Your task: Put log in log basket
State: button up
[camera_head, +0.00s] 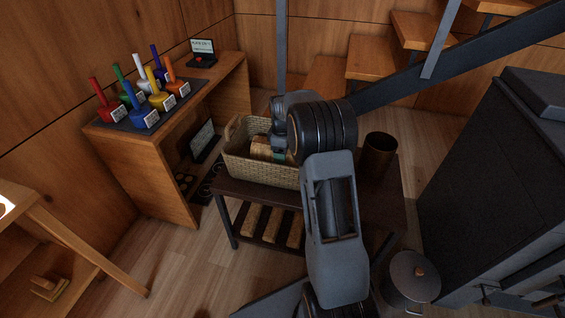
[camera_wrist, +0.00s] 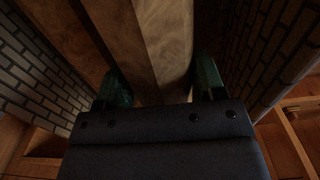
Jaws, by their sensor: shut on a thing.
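The woven log basket (camera_head: 250,172) stands on a dark low table. My gripper (camera_head: 279,153) is down inside the basket, mostly hidden behind my arm in the head view. In the wrist view, my gripper (camera_wrist: 160,92) has its green fingers on both sides of a pale split log (camera_wrist: 163,40) and is shut on it. The log also shows in the head view (camera_head: 259,146), within the basket's rim. Basket walls (camera_wrist: 38,75) rise on both sides in the wrist view. Whether the log touches the basket floor cannot be told.
Several logs (camera_head: 270,225) lie on the table's lower shelf. A dark metal bucket (camera_head: 379,155) stands on the table at right. A lidded pot (camera_head: 411,280) and a black stove (camera_head: 500,190) are at right. A wooden desk (camera_head: 150,170) with coloured items stands at left.

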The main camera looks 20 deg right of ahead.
notch_tip(320, 180, down, 4)
jog(key=shift+f+b, duration=0.2)
jog(key=shift+b, duration=0.45)
jog(key=shift+f, duration=0.15)
jog(key=o, duration=1.2)
notch_tip(320, 180, up, 12)
jog(key=p, duration=0.4)
jog(key=s+a+r+m+t+p, duration=0.1)
jog(key=s+a+r+m+p, duration=0.2)
jog(key=s+r+p, duration=0.5)
jog(key=s+a+r+m+t+p, duration=0.1)
jog(key=s+a+r+m+p, duration=0.2)
jog(key=r, duration=1.3)
jog(key=s+a+r+m+t+p, duration=0.1)
jog(key=s+a+r+m+p, duration=0.2)
jog(key=s+r+p, duration=0.9)
jog(key=shift+s+a+p, duration=0.25)
jog(key=shift+a+p, duration=0.35)
jog(key=shift+p, duration=0.5)
jog(key=shift+s+a+p, duration=0.25)
jog(key=shift+a+p, duration=0.4)
jog(key=shift+p, duration=0.5)
jog(key=shift+s+a+p, duration=0.25)
jog(key=shift+a+p, duration=0.35)
jog(key=shift+p, duration=0.5)
jog(key=shift+s+m+t, duration=0.3)
jog(key=shift+s+m, duration=0.15)
jog(key=shift+m, duration=0.05)
